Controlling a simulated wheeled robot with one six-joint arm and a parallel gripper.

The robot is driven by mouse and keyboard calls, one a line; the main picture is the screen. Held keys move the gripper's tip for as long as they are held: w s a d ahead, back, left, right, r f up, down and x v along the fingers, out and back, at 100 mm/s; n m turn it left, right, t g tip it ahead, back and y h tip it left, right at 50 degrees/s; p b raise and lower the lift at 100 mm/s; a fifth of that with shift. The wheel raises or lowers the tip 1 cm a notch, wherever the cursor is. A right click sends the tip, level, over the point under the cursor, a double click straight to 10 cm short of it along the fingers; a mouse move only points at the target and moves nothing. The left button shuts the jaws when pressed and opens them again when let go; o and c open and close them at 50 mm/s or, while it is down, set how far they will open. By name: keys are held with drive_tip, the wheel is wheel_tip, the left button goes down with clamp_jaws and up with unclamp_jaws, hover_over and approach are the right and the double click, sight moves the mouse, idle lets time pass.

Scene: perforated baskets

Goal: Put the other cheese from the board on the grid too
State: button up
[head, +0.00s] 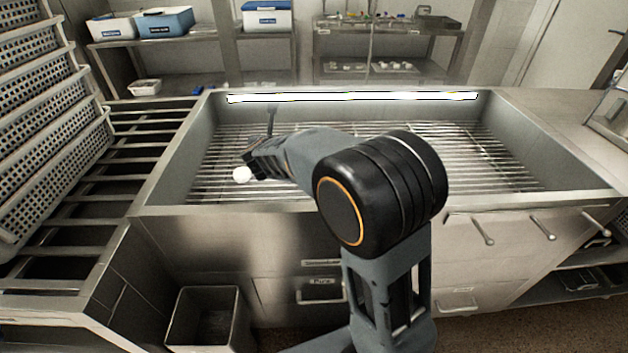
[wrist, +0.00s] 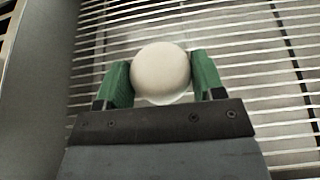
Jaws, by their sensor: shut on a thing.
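A round white cheese (wrist: 161,70) is between the two green fingers of my gripper (wrist: 161,82) in the wrist view, which is shut on it. In the head view the same white cheese (head: 242,174) shows at the tip of my gripper (head: 252,170), over the left part of the sink basin. The grid (head: 470,150) of metal bars lies in the basin, and it also fills the back of the wrist view (wrist: 240,32). I cannot tell whether the cheese touches the grid. No board and no second cheese can be made out; my arm hides part of the grid.
The basin's front rim (head: 250,209) and left wall (head: 180,150) are close to my gripper. Stacked perforated baskets (head: 45,120) stand at the left on a slatted rack (head: 140,143). The right part of the grid looks clear. A bin (head: 208,320) stands below, at the front left.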

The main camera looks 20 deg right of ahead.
wheel_tip(320, 180, down, 2)
drive_tip(key=shift+a+f+b, duration=0.1)
drive_tip(key=shift+f+b, duration=0.1)
drive_tip(key=shift+b, duration=0.55)
drive_tip(key=shift+w+f, duration=0.25)
drive_tip(key=f+x, duration=0.1)
drive_tip(key=x, duration=0.4)
drive_tip(key=f+b+x, duration=0.1)
drive_tip(key=x, duration=0.4)
drive_tip(key=s+f+x, duration=0.1)
drive_tip(key=x, duration=0.4)
drive_tip(key=shift+a, duration=0.1)
drive_tip(key=shift+w+f, duration=0.2)
drive_tip(key=shift+f, duration=0.1)
drive_tip(key=shift+w+f+b, duration=0.15)
drive_tip(key=shift+f+b, duration=0.65)
drive_tip(key=shift+f, duration=0.85)
drive_tip(key=shift+f, duration=0.15)
drive_tip(key=o, duration=0.9)
drive_tip(key=shift+o, duration=0.2)
